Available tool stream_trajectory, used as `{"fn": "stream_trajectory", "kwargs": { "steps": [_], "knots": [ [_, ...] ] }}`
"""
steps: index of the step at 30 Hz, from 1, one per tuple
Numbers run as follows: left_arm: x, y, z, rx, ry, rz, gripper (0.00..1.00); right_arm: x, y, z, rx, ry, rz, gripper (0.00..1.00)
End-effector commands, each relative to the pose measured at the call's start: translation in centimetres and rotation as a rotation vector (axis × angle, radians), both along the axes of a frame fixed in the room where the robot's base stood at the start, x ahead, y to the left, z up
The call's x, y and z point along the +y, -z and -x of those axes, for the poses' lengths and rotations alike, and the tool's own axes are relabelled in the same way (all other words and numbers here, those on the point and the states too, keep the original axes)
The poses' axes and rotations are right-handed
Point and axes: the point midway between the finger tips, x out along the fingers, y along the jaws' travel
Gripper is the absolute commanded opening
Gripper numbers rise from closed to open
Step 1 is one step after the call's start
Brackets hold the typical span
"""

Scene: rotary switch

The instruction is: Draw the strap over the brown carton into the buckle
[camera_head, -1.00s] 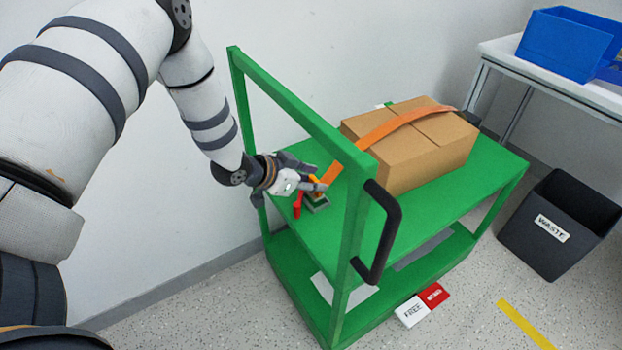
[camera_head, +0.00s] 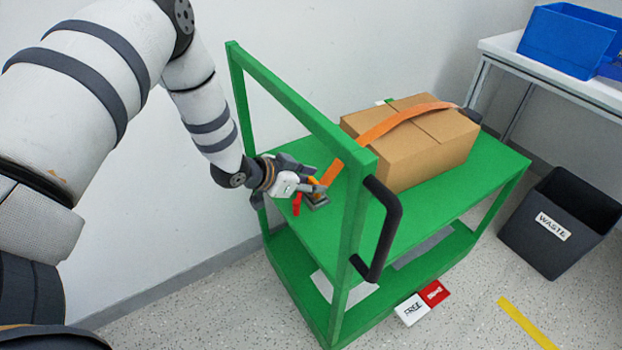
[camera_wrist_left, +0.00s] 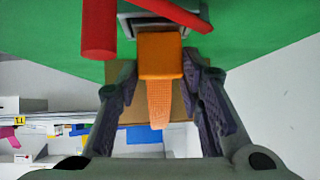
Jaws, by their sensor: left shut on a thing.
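The brown carton (camera_head: 425,155) sits on the green cart's top. The orange strap (camera_head: 398,120) runs over it from its far right side and down to my left gripper (camera_head: 316,188). In the left wrist view, my left gripper (camera_wrist_left: 158,72) is shut on the strap's orange end piece (camera_wrist_left: 160,55), which lies between its fingers. The grey buckle (camera_head: 318,200) is right at the fingertips; it also shows in the left wrist view (camera_wrist_left: 128,26), at the end piece's far edge. I cannot tell how far the end piece is inside it. A red lever (camera_head: 297,204) stands beside the buckle. My right gripper is not in view.
The green cart's frame (camera_head: 300,112) rises between my view and the carton, with a black handle (camera_head: 385,235) on its near post. A waste bin (camera_head: 555,225) and a table with a blue crate (camera_head: 565,45) stand at the right.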

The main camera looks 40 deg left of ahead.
Motion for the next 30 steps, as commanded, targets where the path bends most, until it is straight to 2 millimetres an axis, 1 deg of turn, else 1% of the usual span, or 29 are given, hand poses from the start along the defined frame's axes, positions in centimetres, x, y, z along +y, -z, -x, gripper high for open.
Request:
{"fn": "stream_trajectory", "kwargs": {
  "steps": [11,12,15,23,25,28,30],
  "knots": [
    [0.0,1.1,0.0,0.001,0.001,0.000,0.00,0.0,0.5,0.4,0.014,0.000,-0.001,0.40],
    [0.0,1.0,0.0,0.001,0.000,0.000,0.39,0.0,0.5,0.4,0.013,0.000,0.000,0.40],
    [0.0,0.9,0.0,0.000,0.000,0.000,0.58,0.0,0.4,0.4,0.012,0.000,0.000,0.40],
    [0.0,0.9,0.0,0.000,0.000,0.000,0.58,0.0,0.4,0.4,0.012,0.000,0.001,0.40],
    [0.1,0.7,0.3,0.000,-0.001,-0.001,0.58,0.0,0.4,0.4,0.012,0.000,0.001,0.40],
    [0.6,-0.5,1.6,-0.001,-0.002,0.001,0.58,0.0,0.4,0.4,0.012,0.000,0.001,0.40],
    [1.0,-1.7,3.0,-0.001,-0.002,0.001,0.58,0.0,0.4,0.4,0.012,0.000,0.001,0.40]
  ]
}}
